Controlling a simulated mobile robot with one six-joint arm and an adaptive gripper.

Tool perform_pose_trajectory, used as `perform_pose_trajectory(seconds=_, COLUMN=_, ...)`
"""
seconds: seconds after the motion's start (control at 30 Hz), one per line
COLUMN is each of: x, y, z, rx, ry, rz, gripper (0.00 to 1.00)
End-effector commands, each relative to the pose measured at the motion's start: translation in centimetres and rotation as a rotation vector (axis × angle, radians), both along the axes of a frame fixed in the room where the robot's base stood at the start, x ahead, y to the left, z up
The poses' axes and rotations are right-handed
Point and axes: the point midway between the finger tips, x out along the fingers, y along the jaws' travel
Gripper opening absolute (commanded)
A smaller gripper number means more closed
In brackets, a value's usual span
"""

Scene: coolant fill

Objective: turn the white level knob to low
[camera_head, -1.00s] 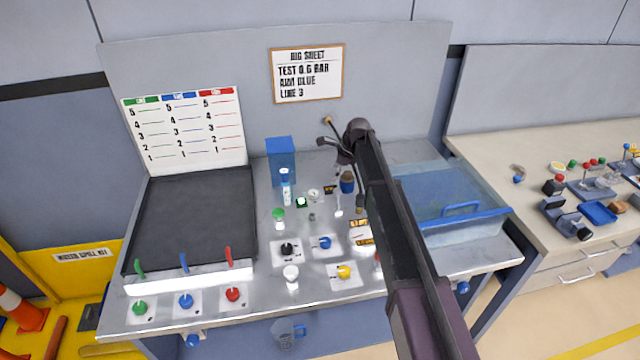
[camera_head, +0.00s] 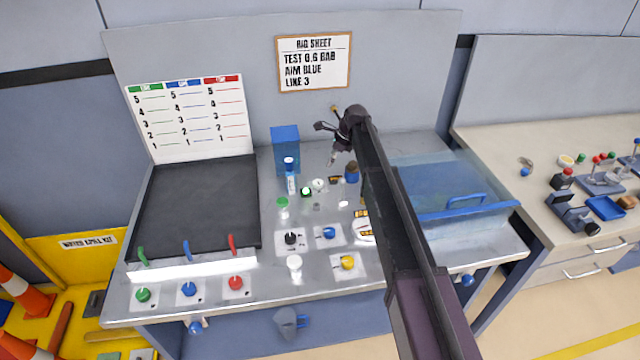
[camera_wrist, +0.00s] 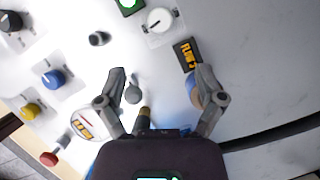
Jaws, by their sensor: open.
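In the head view my gripper (camera_head: 332,146) is above the back of the bench, pointing down.
A green-lit button (camera_wrist: 130,4), a small dark post (camera_wrist: 99,38), and blue (camera_wrist: 53,78) and yellow (camera_wrist: 31,110) knobs are nearby. A blue-and-brown jar (camera_head: 351,174) and blue box (camera_head: 286,148) stand close.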

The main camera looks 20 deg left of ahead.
Motion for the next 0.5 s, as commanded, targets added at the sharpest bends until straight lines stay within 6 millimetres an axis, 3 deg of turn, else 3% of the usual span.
perform_pose_trajectory(seconds=0.5, x=-0.2, y=1.5, z=-4.3, rx=0.000, ry=-0.001, rz=-0.001, gripper=0.87)
